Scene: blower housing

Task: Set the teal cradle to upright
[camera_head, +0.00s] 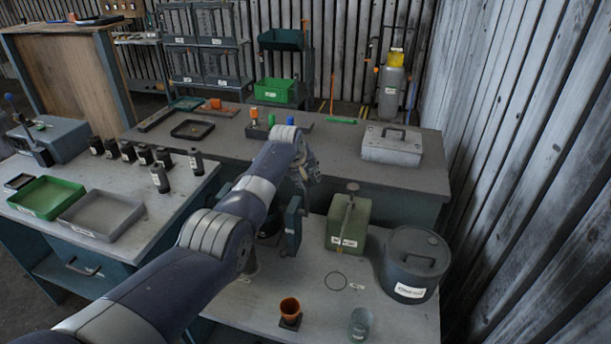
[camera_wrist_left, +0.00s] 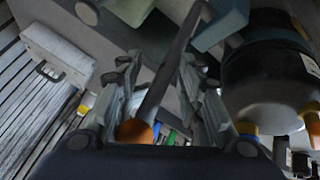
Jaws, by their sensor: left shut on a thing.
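The teal cradle (camera_head: 292,226) stands on the near grey bench, partly hidden behind my left arm. Its upright teal plate shows; I cannot tell how far the cradle is tilted. In the left wrist view a teal part (camera_wrist_left: 228,16) shows at the top, beside a large dark round body (camera_wrist_left: 275,75) with a white label. My left gripper (camera_head: 306,172) is above the cradle. In the left wrist view its fingers (camera_wrist_left: 163,95) are closed around a grey bar (camera_wrist_left: 172,78) with an orange knob (camera_wrist_left: 135,131). Where the bar joins the cradle is unclear. My right gripper is out of view.
A green canister (camera_head: 348,222) and a dark lidded drum (camera_head: 413,262) stand right of the cradle. A grey case (camera_head: 392,147) sits on the back bench. Bare bench lies around a thin ring (camera_head: 335,281).

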